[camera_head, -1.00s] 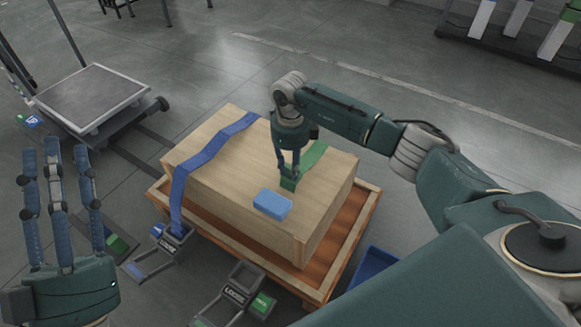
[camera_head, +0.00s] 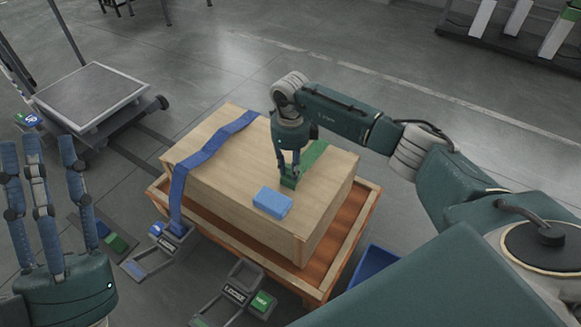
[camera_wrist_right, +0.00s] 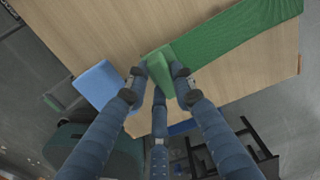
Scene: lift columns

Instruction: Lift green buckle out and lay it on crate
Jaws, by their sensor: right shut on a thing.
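The green buckle (camera_head: 288,182) is at the end of a green strap (camera_head: 314,156) on top of the wooden crate (camera_head: 226,157). My right gripper (camera_head: 289,172) is shut on the green buckle at the crate's top. In the right wrist view the fingers close around the buckle (camera_wrist_right: 160,68), and the green strap (camera_wrist_right: 232,34) runs from it across the crate. Whether the buckle touches the crate top is hard to tell. My left gripper (camera_head: 42,205) is at the far left, away from the crate, with its fingers spread and nothing between them.
A light blue block (camera_head: 272,202) lies on the crate beside the buckle. A blue strap (camera_head: 205,153) crosses the crate's left side to a floor ratchet (camera_head: 160,250). Another ratchet (camera_head: 236,294) stands in front. A wooden tray (camera_head: 345,250) holds the crate. A cart (camera_head: 92,97) stands at the back left.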

